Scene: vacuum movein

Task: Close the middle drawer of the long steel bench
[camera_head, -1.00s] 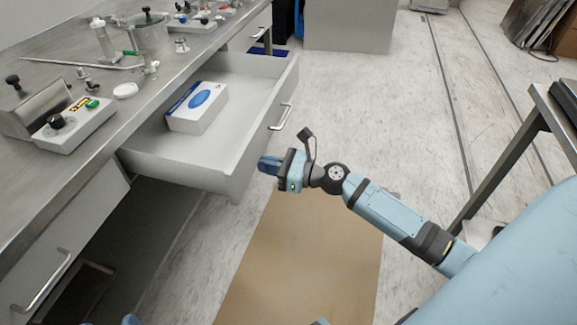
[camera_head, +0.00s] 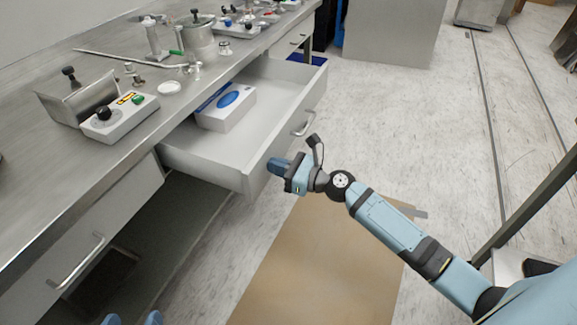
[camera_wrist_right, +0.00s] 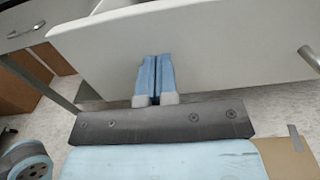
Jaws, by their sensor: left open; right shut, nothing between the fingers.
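The open middle drawer (camera_head: 225,158) sticks out from under the long steel bench (camera_head: 60,185). Its pale front (camera_head: 285,135) has a bar handle (camera_head: 304,123) and also shows in the right wrist view (camera_wrist_right: 215,45). A white and blue box (camera_head: 228,108) lies inside the drawer. My right gripper (camera_head: 276,166) is shut and empty, its fingers pointing at the front's near end. In the right wrist view its closed fingers (camera_wrist_right: 155,75) overlap the panel; I cannot tell whether they touch it. My left gripper (camera_head: 133,319) is open, only its fingertips showing at the bottom edge.
A closed drawer with a handle (camera_head: 76,262) is at the near left. A control box (camera_head: 118,117) and several small items stand on the bench top. A brown mat (camera_head: 310,260) lies on the floor beside the bench. Pale floor (camera_head: 400,120) is open at right.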

